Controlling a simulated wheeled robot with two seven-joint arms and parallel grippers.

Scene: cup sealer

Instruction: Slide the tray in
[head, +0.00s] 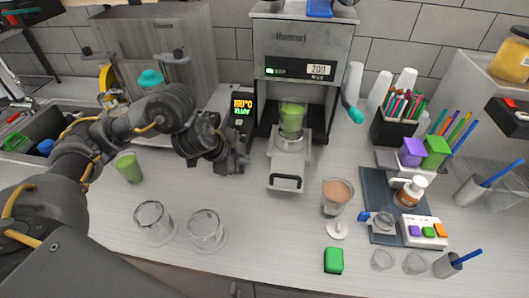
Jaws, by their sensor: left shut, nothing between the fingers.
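A clear cup with green drink (291,118) sits upright at the tray's inner part, under the sealing head. My left gripper (238,165) is just left of the tray, shut and empty, apart from the handle as far as I can tell. My right gripper is not in view.
Two empty glasses (206,229) and a green drink (129,168) stand on the left counter. A brown drink (336,196), a white lid-like piece (337,230) and a green block (333,260) are at right. The counter directly before the tray is clear.

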